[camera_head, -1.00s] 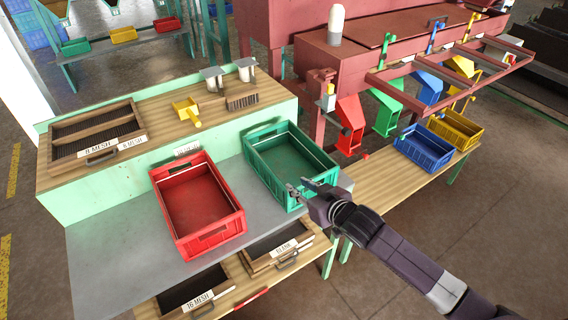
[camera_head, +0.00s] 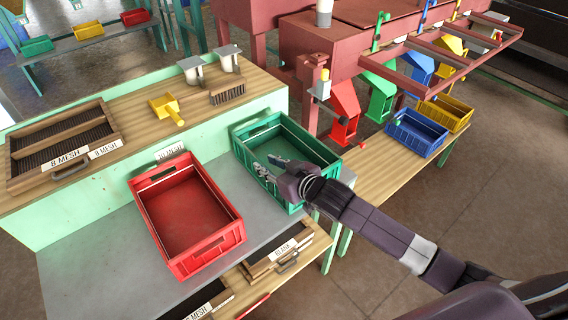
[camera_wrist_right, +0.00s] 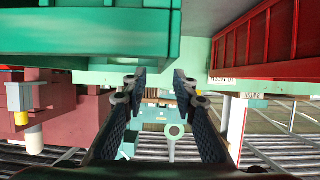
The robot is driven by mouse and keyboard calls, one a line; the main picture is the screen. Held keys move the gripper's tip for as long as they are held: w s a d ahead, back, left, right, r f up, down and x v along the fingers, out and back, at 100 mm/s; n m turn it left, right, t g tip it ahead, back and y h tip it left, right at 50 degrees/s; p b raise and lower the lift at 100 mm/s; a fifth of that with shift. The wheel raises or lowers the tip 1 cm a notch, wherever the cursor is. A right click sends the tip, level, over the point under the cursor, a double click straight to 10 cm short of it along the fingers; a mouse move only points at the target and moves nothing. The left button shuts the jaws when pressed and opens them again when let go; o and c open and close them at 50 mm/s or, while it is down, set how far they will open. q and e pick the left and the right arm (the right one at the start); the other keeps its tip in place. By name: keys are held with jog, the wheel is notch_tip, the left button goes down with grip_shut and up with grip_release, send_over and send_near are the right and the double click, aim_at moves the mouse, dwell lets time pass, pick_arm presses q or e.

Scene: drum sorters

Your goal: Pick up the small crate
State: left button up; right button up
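A green crate (camera_head: 325,160) and a red crate (camera_head: 190,262) stand on the grey bench top. A blue crate (camera_head: 410,142) and a yellow crate (camera_head: 463,112) stand on the wooden side table; I cannot tell which crate is the small one. My right gripper (camera_head: 264,170) is open and empty at the near left side of the green crate, overlapping its rim in the head view. In the right wrist view the fingers (camera_wrist_right: 160,82) are apart with nothing between them. The green crate (camera_wrist_right: 80,40) fills the upper left there and the red crate (camera_wrist_right: 265,45) the upper right. My left gripper is not in view.
A wooden shelf with a mesh tray (camera_head: 60,148), a yellow scoop (camera_head: 166,108) and a brush (camera_head: 227,92) rises behind the crates. A red machine with coloured chutes (camera_head: 345,108) stands behind the side table.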

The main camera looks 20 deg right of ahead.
aim_at(259, 160)
jog(key=p+x, duration=0.1)
jog(key=x, duration=0.3)
jog(key=shift+r, duration=0.1)
jog(key=shift+w+a+f+p, duration=0.3)
jog(key=shift+w+f, duration=0.1)
jog(key=shift+w, duration=0.2)
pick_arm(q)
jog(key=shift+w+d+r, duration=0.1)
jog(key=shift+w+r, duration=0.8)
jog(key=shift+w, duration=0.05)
pick_arm(e)
jog(key=c, duration=0.7)
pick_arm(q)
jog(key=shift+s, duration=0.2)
pick_arm(e)
grip_shut()
jog(key=shift+r, duration=0.1)
